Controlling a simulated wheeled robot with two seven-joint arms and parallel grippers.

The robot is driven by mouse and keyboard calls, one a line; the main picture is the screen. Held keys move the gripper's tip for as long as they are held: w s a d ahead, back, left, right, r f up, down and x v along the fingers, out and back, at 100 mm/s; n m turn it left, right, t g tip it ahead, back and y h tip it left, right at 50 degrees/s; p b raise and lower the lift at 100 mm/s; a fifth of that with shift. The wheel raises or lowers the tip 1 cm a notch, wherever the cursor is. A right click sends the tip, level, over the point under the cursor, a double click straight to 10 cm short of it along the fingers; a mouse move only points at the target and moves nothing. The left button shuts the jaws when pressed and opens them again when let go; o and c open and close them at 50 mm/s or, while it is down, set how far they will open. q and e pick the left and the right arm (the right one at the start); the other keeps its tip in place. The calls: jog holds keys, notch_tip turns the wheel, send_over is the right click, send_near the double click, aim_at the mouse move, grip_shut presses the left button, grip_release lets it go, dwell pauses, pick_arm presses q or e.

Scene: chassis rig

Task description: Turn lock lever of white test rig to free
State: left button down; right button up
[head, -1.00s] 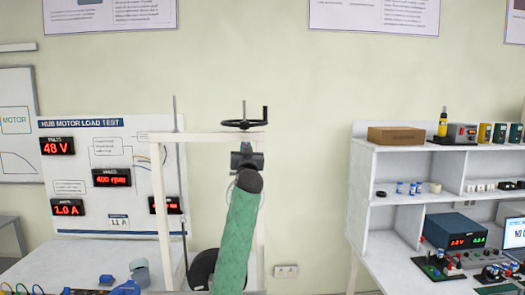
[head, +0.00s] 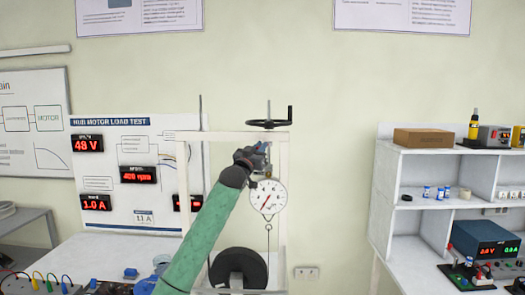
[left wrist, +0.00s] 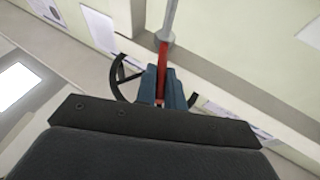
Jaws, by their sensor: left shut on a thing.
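The white test rig stands in the middle of the head view; its frame post (head: 188,215) is left of my arm. A black handwheel (head: 268,123) tops it, and a round dial scale (head: 267,197) hangs inside. My left gripper (head: 265,150) is at the rig's top beam, just under the handwheel. In the left wrist view its blue-grey fingers (left wrist: 161,92) are shut on a red lever (left wrist: 162,60), which adjoins a grey rod (left wrist: 166,28). The lever is hidden by the gripper in the head view. My right gripper is not in view.
A black wheel (head: 238,268) sits low in the rig, partly behind my arm. A display board (head: 140,150) with red readouts stands to the left. A white shelf bench (head: 410,165) with instruments is at the right. Open wall space lies between rig and shelf.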

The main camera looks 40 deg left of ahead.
pick_arm(q)
jog(key=shift+a+m+h, duration=0.3)
jog(key=shift+m+h, duration=0.1)
jog(key=shift+h, duration=0.3)
jog(key=shift+a+h+b, duration=0.15)
jog(key=shift+h+b, duration=0.15)
jog(key=shift+h, duration=0.1)
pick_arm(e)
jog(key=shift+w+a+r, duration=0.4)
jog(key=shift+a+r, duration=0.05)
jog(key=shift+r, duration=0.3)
pick_arm(q)
jog(key=shift+t, duration=0.3)
jog(key=shift+s, duration=0.1)
jog(key=c, duration=1.7)
grip_release()
jog(key=shift+o, duration=1.1)
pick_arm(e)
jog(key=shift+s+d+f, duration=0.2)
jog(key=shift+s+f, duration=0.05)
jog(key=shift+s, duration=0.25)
